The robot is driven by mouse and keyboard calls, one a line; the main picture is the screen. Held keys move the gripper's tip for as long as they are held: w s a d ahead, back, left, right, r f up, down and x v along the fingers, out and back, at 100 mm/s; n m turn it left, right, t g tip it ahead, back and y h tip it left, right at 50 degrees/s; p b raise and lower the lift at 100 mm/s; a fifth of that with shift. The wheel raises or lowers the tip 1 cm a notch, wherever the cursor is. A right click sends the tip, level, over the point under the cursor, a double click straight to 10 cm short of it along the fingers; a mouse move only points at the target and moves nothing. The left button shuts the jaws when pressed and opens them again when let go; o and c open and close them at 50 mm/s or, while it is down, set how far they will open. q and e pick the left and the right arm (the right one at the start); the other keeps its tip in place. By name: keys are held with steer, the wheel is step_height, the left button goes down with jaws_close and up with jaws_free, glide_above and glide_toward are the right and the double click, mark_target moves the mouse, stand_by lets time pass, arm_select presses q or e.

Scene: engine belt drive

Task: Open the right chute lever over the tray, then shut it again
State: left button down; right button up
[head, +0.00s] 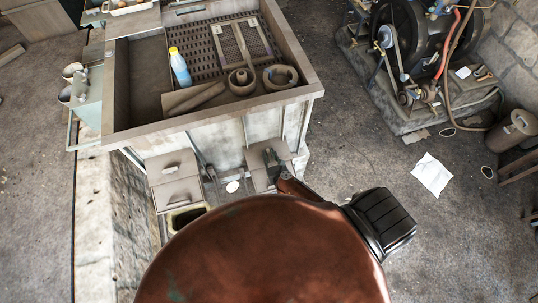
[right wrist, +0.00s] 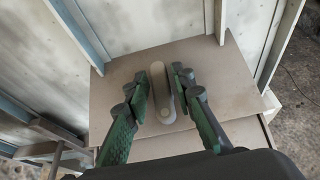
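The right chute (head: 258,178) is a grey box low on the front of the large bin. Its lever (right wrist: 161,96), a pale rounded bar, lies on the chute's flat plate (right wrist: 229,92) in the right wrist view. My right gripper (right wrist: 161,82), with green and black fingers, is over this plate, one finger on each side of the lever. The fingers are apart and very close to the lever; I cannot tell whether they touch it. In the head view my right gripper (head: 271,158) largely hides the lever. No tray under this chute is visible. My left gripper is not in view.
A second chute (head: 175,182) with a handle is at the left. The large bin (head: 212,107) above holds a bottle (head: 180,68) and several parts. An engine (head: 405,60) stands at the upper right. A brown rounded shape hides the lower middle.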

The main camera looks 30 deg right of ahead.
jaws_close()
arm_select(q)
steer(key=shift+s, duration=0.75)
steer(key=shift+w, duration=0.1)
